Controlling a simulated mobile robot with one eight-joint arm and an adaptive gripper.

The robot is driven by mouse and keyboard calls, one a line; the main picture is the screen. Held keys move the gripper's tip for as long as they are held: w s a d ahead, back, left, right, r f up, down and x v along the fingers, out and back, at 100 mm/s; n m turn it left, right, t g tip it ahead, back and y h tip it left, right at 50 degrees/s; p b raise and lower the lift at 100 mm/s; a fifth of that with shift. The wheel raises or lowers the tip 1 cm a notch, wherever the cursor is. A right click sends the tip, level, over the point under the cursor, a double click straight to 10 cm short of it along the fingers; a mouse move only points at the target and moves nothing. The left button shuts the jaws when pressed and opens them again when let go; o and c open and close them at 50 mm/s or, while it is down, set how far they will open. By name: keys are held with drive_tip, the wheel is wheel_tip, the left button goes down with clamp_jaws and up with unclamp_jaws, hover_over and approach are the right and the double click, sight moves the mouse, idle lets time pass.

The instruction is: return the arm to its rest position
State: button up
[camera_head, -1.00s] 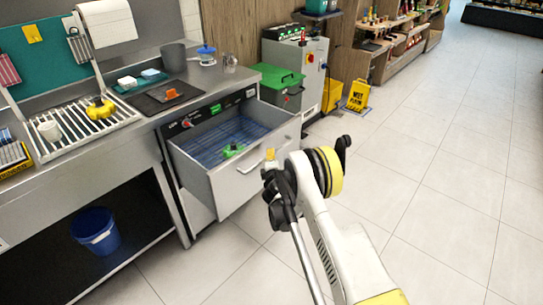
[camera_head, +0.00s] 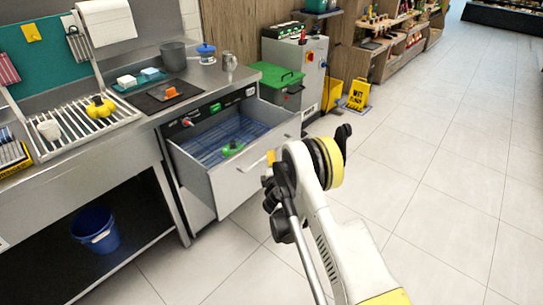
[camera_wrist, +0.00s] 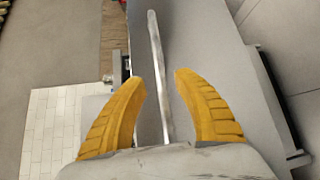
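My arm, white with a yellow ring, reaches up from the bottom right in the head view. My gripper (camera_head: 270,158) is largely hidden behind my wrist, with a bit of yellow finger showing in front of the open drawer (camera_head: 210,187). In the wrist view my gripper (camera_wrist: 161,79) has its two yellow fingers apart. A silver bar (camera_wrist: 154,45), which looks like the drawer handle (camera_head: 250,165), runs through the gap between them. Neither finger visibly grips it. How deep it sits between them I cannot tell.
The pulled-out drawer holds a green item (camera_head: 232,149). The steel counter (camera_head: 95,158) stands at left, with a blue bucket (camera_head: 95,230) below. A grey machine (camera_head: 312,75) and a yellow floor sign (camera_head: 358,95) stand behind. The tiled floor (camera_head: 455,165) at right is clear.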

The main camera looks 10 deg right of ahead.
drive_tip(key=shift+v, duration=1.1)
drive_tip(key=s+d+r+m+g+h, duration=0.1)
drive_tip(key=s+d+r+m+g, duration=0.2)
drive_tip(key=r, duration=0.7)
drive_tip(key=s+d+r+m, duration=0.1)
drive_tip(key=s+r+m, duration=0.3)
drive_tip(key=r, duration=0.6)
drive_tip(key=s+r+m+g, duration=0.1)
drive_tip(key=s+r+m, duration=0.25)
drive_tip(key=s, duration=0.25)
drive_tip(key=s+r+m+g, duration=0.2)
drive_tip(key=s+r, duration=0.2)
drive_tip(key=s, duration=0.2)
drive_tip(key=s+a+f+m+g+y, duration=0.1)
drive_tip(key=s+a+m+y, duration=0.1)
drive_tip(key=s, duration=1.1)
drive_tip(key=s+a+f+m+g+y, duration=0.1)
drive_tip(key=s+a+m+g, duration=0.1)
drive_tip(key=s, duration=1.1)
drive_tip(key=shift+s+a+m+y, duration=0.3)
drive_tip(key=shift+m+y, duration=0.1)
drive_tip(key=shift+m, duration=0.15)
drive_tip(key=shift+f, duration=0.1)
